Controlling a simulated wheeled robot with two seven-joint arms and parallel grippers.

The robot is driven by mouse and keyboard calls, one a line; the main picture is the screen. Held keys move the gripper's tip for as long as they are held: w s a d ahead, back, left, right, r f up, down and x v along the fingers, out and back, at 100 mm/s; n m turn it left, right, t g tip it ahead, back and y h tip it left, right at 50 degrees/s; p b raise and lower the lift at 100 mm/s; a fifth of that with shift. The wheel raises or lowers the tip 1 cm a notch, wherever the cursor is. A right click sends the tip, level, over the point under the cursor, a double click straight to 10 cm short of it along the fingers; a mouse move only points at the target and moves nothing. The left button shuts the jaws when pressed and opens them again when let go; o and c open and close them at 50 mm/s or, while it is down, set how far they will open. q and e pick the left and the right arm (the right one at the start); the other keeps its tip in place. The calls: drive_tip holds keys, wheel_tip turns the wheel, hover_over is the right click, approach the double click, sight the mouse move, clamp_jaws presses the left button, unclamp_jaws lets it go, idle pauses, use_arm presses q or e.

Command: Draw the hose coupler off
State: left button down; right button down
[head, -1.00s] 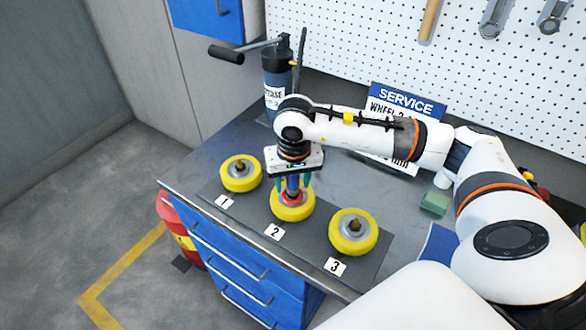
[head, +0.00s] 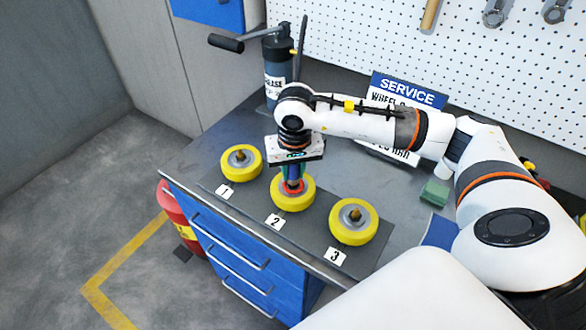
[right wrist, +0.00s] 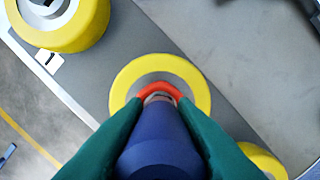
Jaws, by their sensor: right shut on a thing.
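Three yellow wheels with grey hubs sit in a row on a dark mat (head: 306,228) by labels 1, 2 and 3. Over the middle wheel (head: 276,201) stands the dark blue hose coupler, which shows best in the right wrist view (right wrist: 160,145). My right gripper (head: 292,180) points down with its green fingers shut on the coupler from both sides. A red ring (right wrist: 158,91) shows at the coupler's lower end, over the hub. Whether the coupler sits tight on the hub's fitting is hidden. My left gripper is out of view.
Wheel 1 (head: 241,163) and wheel 3 (head: 353,222) stand close on either side. A grease pump (head: 278,75) with a crank handle stands at the back. A service sign (head: 408,92) leans behind my arm. A green block (head: 435,193) lies to the right.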

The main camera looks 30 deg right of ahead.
drive_tip(key=shift+r+p, duration=0.75)
drive_tip(key=shift+r, duration=1.25)
